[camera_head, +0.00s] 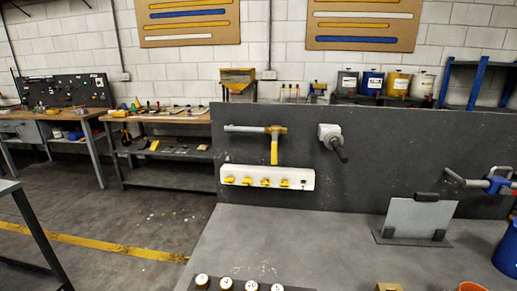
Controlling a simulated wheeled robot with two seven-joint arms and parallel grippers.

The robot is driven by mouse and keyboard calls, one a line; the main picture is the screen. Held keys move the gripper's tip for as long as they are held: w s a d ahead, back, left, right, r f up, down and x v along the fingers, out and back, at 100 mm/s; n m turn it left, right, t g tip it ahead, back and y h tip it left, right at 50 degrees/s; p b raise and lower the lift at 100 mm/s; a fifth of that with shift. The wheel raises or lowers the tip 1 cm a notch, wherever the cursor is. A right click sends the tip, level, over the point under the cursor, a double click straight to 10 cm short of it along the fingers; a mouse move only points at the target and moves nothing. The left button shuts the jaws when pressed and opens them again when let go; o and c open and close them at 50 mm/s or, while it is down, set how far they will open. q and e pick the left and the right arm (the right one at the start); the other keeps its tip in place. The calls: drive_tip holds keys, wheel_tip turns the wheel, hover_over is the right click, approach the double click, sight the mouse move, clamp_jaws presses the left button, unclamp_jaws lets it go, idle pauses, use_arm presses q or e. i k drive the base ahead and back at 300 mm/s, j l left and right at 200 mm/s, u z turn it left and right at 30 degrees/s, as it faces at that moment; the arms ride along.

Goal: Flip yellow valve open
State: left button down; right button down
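A yellow valve (275,146) sits at the right end of a short grey horizontal pipe (243,129) on the dark upright panel behind the workbench. Its yellow lever hangs straight down from the pipe, and its lower end is just above a white strip. Neither of my grippers is in view, and nothing touches the valve.
The white strip (267,177) with several yellow knobs is below the valve. A grey fixture with a dark handle (335,143) is to its right. A grey plate (415,218) stands on the bench (270,232). Round white-topped pieces line the front edge. The bench middle is clear.

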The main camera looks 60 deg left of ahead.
sight(274, 156)
drive_tip(key=u, duration=1.75)
drive_tip(key=k+j+u, duration=0.15)
drive_tip(key=j+u, duration=0.15)
drive_tip(key=j, duration=0.5)
drive_tip(key=j+u, duration=0.3)
drive_tip(key=j, duration=0.5)
